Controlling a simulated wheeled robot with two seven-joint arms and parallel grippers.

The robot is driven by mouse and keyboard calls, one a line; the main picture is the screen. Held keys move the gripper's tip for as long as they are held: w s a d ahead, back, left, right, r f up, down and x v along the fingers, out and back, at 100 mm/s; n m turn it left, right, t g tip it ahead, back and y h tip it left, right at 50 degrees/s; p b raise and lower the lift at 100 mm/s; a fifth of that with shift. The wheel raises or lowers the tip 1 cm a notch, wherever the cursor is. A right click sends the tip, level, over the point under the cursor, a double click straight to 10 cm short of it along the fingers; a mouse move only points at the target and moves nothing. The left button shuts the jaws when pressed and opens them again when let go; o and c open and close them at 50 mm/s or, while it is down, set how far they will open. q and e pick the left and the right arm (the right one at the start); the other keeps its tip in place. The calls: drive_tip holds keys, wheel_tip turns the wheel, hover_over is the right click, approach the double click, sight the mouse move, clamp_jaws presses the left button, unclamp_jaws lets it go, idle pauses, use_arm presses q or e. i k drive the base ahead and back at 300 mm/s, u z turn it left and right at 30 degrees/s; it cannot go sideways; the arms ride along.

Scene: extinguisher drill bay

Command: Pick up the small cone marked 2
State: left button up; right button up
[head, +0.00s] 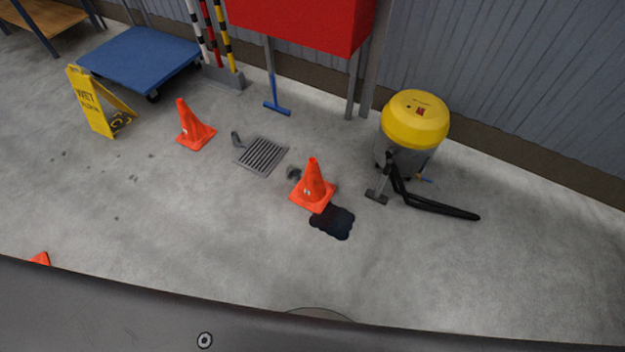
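Three small orange cones are on the concrete floor. One cone (313,184) stands upright right of the floor drain, at the edge of a dark puddle. A second cone (191,127) stands upright left of the drain. Both carry a small pale mark, too small for me to read, so I cannot tell which cone is marked 2. Only the tip of a third cone (41,258) shows at the lower left; the rest is hidden behind a dark grey edge. Neither of my grippers is in view.
A dark puddle (333,223) and a drain grate (262,155) lie mid-floor. A yellow-topped vacuum (414,120) with a black hose (440,208) stands right. A yellow wet-floor sign (92,103) and a blue platform cart (141,56) stand left. The right foreground floor is clear.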

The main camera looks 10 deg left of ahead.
sight(311, 193)
drive_tip(key=i, duration=1.4)
